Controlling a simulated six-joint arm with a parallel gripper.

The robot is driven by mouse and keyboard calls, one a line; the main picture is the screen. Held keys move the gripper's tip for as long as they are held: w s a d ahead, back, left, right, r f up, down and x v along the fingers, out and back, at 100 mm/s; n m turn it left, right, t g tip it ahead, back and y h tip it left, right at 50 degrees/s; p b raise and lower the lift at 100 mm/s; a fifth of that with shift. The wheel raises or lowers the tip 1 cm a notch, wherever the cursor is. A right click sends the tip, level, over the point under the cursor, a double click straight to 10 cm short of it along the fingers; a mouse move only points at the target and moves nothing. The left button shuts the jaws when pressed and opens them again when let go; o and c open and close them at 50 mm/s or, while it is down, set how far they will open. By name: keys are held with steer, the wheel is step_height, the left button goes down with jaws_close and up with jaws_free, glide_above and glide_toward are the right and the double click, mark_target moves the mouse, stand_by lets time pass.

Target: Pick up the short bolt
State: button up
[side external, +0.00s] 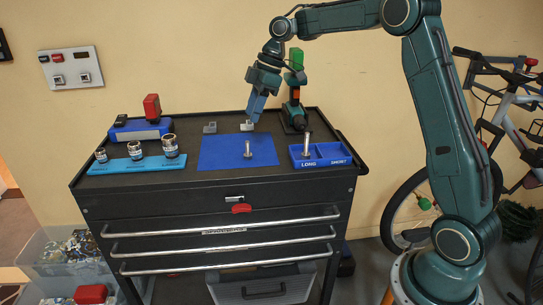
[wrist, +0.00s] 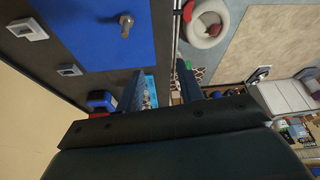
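A silver bolt (side external: 248,150) stands upright on the blue mat (side external: 215,155) on top of the black cabinet. It also shows in the wrist view (wrist: 126,25). Another bolt (side external: 306,146) stands upright in the LONG compartment of the blue tray (side external: 319,163). The SHORT compartment looks empty. My gripper (side external: 255,115) hangs above the back edge of the mat, higher than the bolt on it and apart from it. In the wrist view its two fingers (wrist: 160,86) are spread with nothing between them.
Several sockets (side external: 136,150) stand on a blue rail at the left. A drill (side external: 295,105) stands behind the tray, close right of my gripper. Two small grey blocks (side external: 209,128) (side external: 247,126) sit behind the mat. A blue box (side external: 140,130) is at the back left.

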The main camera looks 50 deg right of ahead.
mark_target(248, 155)
steer(key=w+d+f+n, duration=0.2)
steer(key=w+d+f, duration=0.2)
steer(key=f, duration=0.3)
steer(key=shift+d+n+g+y, duration=0.3)
steer(key=shift+d+y, duration=0.1)
steer(key=shift+d, duration=0.15)
steer(key=shift+w+f, duration=0.1)
steer(key=shift+x, duration=1.25)
steer(key=shift+f, duration=0.1)
steer(key=shift+x, duration=2.4)
steer(key=shift+c, duration=0.5)
jaws_close()
